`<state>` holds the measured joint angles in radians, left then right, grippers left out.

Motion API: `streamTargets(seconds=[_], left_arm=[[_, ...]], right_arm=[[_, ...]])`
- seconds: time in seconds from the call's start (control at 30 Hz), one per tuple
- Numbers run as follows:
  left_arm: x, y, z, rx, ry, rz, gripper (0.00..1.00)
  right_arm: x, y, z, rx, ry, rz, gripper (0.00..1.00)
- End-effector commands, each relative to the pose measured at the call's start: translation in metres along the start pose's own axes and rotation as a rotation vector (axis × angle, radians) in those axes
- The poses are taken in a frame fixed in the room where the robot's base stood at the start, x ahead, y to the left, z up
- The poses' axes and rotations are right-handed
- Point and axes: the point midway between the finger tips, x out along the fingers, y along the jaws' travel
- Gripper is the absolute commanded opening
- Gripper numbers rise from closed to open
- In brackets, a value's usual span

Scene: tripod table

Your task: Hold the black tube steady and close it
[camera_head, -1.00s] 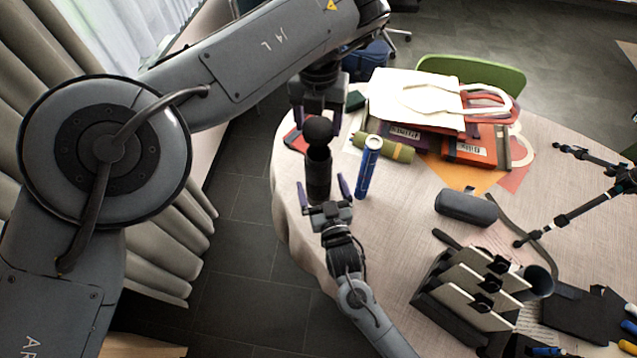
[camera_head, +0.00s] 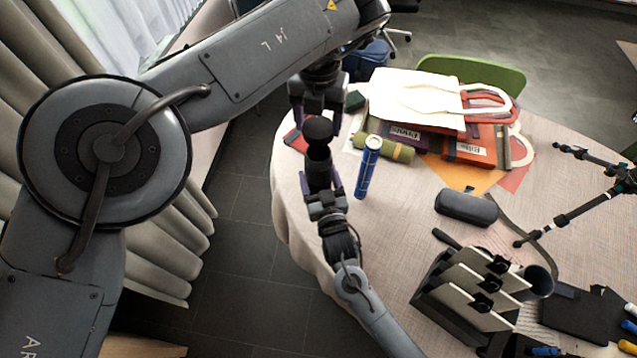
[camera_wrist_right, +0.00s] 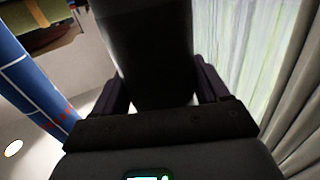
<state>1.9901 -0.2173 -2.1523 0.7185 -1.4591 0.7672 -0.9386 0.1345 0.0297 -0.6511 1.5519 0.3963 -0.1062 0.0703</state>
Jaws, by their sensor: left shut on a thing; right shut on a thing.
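The black tube (camera_head: 318,168) stands upright near the table's left edge. My right gripper (camera_head: 322,183) is shut on it, with a finger on each side of its lower part. In the right wrist view the dark tube (camera_wrist_right: 157,60) fills the space between the purple-grey fingers. A round black cap (camera_head: 318,129) is right above the tube's mouth. My left gripper (camera_head: 318,118) comes down from above and is shut on the cap. Whether the cap touches the tube's rim I cannot tell.
A blue tube (camera_head: 367,167) stands close to the right of the black tube. An olive roll (camera_head: 386,149) and a stack of bags (camera_head: 425,100) lie behind it. A dark case (camera_head: 466,207), a black organizer (camera_head: 470,290) and a tripod (camera_head: 585,205) are farther right.

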Motion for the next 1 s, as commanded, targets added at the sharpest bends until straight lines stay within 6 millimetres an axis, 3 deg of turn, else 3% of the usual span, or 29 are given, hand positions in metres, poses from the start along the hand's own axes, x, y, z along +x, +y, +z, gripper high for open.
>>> streamTargets(seconds=[0.03,0.2,0.37,0.7,1.0], left_arm=[[0.000,0.000,0.000,0.000,0.000,0.000,0.38],[0.000,0.000,0.000,0.000,0.000,0.000,0.38],[0.006,0.000,0.000,0.000,0.001,0.000,0.38],[0.046,0.000,0.001,0.000,-0.001,-0.001,0.38],[0.049,0.000,0.001,0.000,-0.004,0.000,0.38]], right_arm=[[0.000,0.000,0.000,0.000,0.000,0.000,0.46],[0.000,0.000,0.000,0.000,0.000,0.000,0.20],[0.000,0.000,0.000,0.000,0.000,0.000,0.20],[0.000,0.000,0.000,0.000,0.000,0.000,0.20],[0.000,0.000,0.000,0.000,0.000,0.000,0.20]])
